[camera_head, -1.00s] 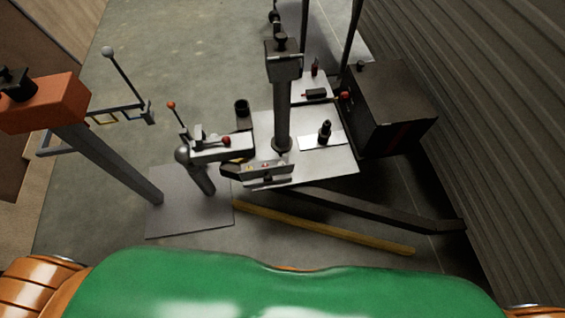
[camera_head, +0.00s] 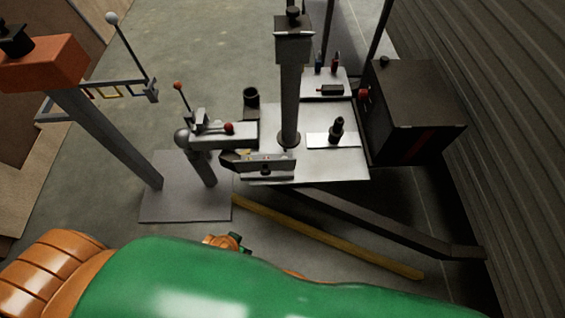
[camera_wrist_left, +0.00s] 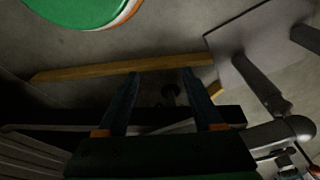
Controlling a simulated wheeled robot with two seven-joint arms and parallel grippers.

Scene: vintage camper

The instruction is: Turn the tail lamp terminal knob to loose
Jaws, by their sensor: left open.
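I cannot tell for certain which part is the tail lamp terminal knob. A small grey panel (camera_head: 266,166) with tiny coloured marks is fixed at the front edge of the metal plate. A black knob (camera_head: 338,127) stands upright on a white plate to its right, and another black knob (camera_head: 293,14) tops the tall post. My left gripper (camera_wrist_left: 163,80) is open and empty in the left wrist view, with a dark round part and a yellow beam beyond its fingers. A small orange and green part of mine (camera_head: 228,243) shows in the head view. My right gripper is not in view.
A black box (camera_head: 412,110) stands at the right near the corrugated wall (camera_head: 510,120). A grey coupler arm (camera_head: 222,137) with a red ball is left of the post. An orange-topped stand (camera_head: 45,62) is at far left. A yellow beam (camera_head: 330,238) lies in front.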

